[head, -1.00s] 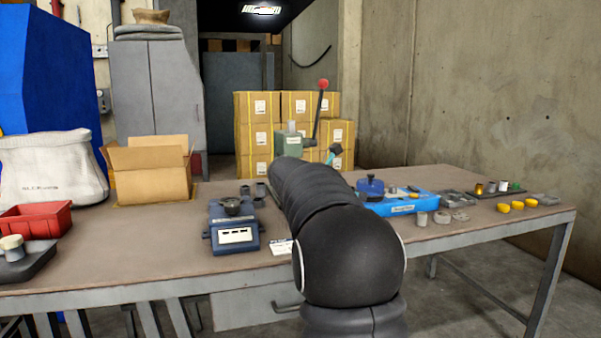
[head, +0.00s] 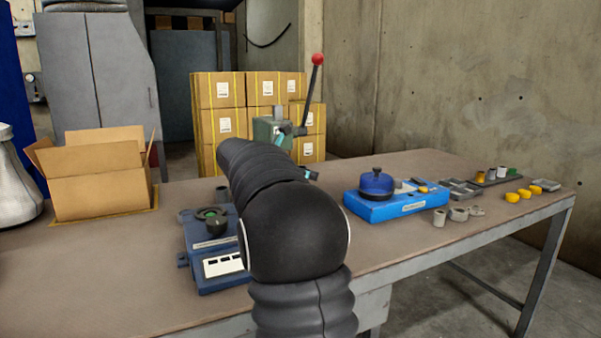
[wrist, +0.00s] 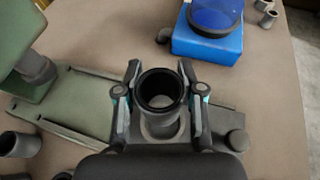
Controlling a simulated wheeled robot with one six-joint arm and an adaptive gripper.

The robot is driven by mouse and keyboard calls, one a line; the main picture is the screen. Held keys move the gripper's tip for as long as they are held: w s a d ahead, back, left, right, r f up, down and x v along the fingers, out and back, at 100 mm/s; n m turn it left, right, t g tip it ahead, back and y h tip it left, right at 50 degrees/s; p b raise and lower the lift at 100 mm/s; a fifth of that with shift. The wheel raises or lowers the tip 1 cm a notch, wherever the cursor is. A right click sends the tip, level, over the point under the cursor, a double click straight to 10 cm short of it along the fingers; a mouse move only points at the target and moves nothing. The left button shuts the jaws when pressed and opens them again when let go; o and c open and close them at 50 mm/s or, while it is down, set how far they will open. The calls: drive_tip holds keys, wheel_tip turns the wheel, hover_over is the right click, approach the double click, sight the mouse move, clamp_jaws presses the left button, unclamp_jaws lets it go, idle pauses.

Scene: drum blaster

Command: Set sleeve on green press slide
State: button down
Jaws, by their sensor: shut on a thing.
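My gripper (wrist: 159,84) is shut on a dark round sleeve (wrist: 161,108) in the wrist view, one finger on each side, its open bore facing the camera. The sleeve is held over a grey round seat (wrist: 160,129) on the slide beside the green press (wrist: 70,99). I cannot tell whether sleeve and seat touch. The press's grey ram (wrist: 36,68) is to the left, clear of the sleeve. In the head view the green press (head: 264,131) has a raised red-knobbed lever (head: 317,60); my arm hides the sleeve and most of the slide.
A blue tray with a blue round-topped unit (head: 376,184) is right of the press. A dark blue fixture (head: 207,256) is at the left front. Grey and yellow small parts (head: 511,197) lie at the right. Loose grey cylinders (wrist: 20,144) lie near the press in the wrist view.

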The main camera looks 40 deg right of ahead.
drive_tip(key=shift+f+b, duration=2.55)
drive_tip(key=shift+f, duration=0.15)
drive_tip(key=shift+a+r+p, duration=0.1)
drive_tip(key=shift+a+p, duration=0.15)
drive_tip(key=shift+p, duration=0.55)
drive_tip(key=shift+f+b, duration=0.3)
drive_tip(key=shift+f, duration=0.4)
drive_tip(key=c, duration=1)
unclamp_jaws()
drive_tip(key=shift+a, duration=0.1)
drive_tip(key=shift+p+v, duration=2.3)
drive_tip(key=shift+v, duration=3.15)
drive_tip(key=shift+s, duration=0.2)
